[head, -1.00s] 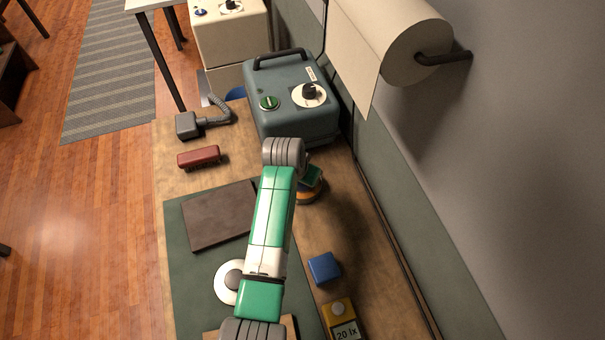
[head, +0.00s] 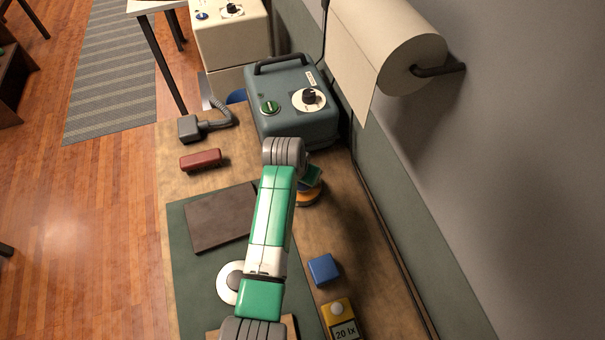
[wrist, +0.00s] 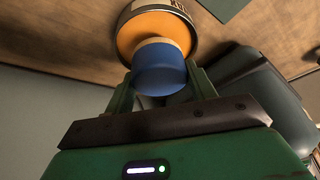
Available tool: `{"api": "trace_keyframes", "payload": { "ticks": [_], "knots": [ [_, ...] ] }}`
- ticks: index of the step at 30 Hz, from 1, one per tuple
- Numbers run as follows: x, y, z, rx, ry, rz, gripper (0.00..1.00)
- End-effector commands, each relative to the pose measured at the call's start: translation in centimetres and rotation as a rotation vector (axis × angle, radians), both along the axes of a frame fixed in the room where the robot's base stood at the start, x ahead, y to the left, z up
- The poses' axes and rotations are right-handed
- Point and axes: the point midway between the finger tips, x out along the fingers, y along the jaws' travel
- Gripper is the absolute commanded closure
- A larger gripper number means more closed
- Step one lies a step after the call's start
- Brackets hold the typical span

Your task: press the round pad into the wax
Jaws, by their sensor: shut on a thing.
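My gripper (wrist: 161,82) is shut on a round pad (wrist: 160,68) with a blue body and a pale rim at its far end. A finger shows on each side of it. The pad's pale end faces the orange wax (wrist: 138,33) in a round tin (wrist: 192,40) and overlaps it in the wrist view. I cannot tell whether pad and wax touch. In the head view my gripper (head: 311,177) is over the tin (head: 308,199) on the bench, partly behind my arm. The pad is hidden there.
A grey-blue machine (head: 290,118) stands just behind the tin. A blue block (head: 323,268) and a yellow meter (head: 340,320) are nearer on the right. A brown board (head: 220,217), a red block (head: 201,159) and a white disc (head: 228,284) are to the left. A paper roll (head: 390,50) hangs on the wall.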

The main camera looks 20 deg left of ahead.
Motion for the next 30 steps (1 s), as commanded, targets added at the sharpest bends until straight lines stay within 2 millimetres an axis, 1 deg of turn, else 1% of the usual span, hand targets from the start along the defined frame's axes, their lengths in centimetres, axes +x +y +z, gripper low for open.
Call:
{"api": "trace_keyframes", "payload": {
  "ticks": [1, 14, 30],
  "knots": [
    [0.0, 0.0, 1.1, 0.000, -0.001, 0.000, 0.63],
    [0.0, 0.0, 5.1, 0.000, -0.001, -0.001, 0.63],
    [0.1, 0.0, 5.0, 0.001, -0.001, -0.001, 0.63]
  ]
}}
